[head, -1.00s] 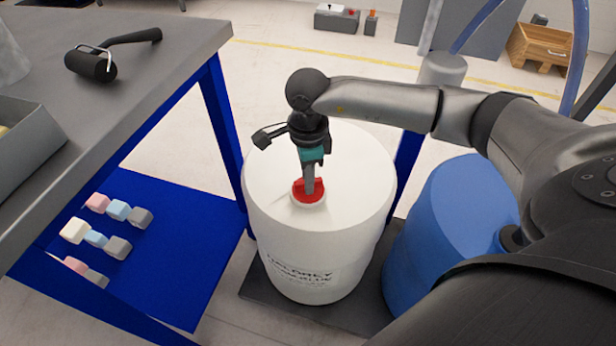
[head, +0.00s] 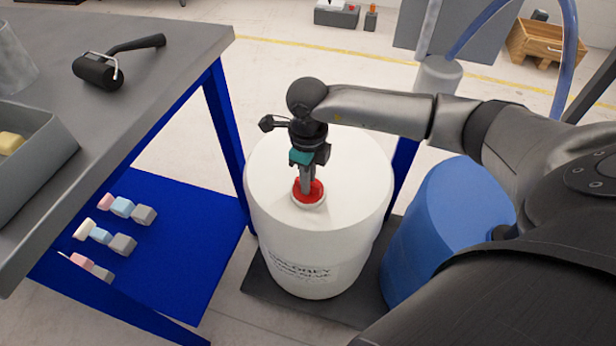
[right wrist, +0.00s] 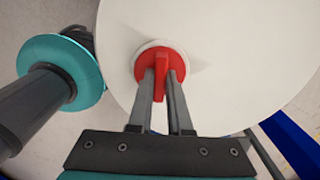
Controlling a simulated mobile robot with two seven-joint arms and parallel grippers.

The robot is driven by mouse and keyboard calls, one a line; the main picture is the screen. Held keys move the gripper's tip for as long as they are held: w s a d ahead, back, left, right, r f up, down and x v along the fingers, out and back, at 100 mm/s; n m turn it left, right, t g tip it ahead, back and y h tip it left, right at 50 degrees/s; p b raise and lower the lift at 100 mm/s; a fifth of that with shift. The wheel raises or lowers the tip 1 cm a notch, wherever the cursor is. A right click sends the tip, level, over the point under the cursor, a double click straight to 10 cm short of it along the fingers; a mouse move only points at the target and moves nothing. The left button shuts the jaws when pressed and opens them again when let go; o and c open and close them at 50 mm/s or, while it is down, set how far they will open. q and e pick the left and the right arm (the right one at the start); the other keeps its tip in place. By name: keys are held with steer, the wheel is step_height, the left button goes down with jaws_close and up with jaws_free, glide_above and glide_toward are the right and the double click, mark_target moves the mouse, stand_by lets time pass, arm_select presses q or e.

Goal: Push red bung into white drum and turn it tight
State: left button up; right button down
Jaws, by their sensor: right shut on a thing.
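The white drum (head: 345,215) stands upright on a dark base, with printing on its front. The red bung (head: 315,193) sits in the pale raised opening on the drum's top, toward the near side. My right gripper (head: 306,188) points down onto it from above. In the right wrist view the two fingers (right wrist: 160,88) are shut on the upright grip of the red bung (right wrist: 162,68), and a pale ring surrounds it on the white drum top (right wrist: 235,50). How deep the bung sits is hard to tell. My left gripper is not in view.
A blue drum (head: 440,235) stands right of the white drum, under my right arm. A grey-topped table (head: 150,85) with blue legs is on the left, carrying a black roller (head: 100,70) and a grey tray (head: 55,155). Small foam blocks lie on its blue lower shelf (head: 185,250).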

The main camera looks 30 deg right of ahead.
steer(key=c, duration=0.8)
jaws_free()
steer(key=shift+o, duration=0.2)
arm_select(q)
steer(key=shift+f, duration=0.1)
arm_select(e)
steer(key=shift+r, duration=0.25)
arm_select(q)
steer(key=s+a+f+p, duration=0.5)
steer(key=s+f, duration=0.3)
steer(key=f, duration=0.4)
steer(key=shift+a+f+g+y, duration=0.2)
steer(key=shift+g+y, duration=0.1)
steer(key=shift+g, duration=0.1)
arm_select(e)
step_height(320, 180, up, 15)
steer(key=shift+f, duration=0.1)
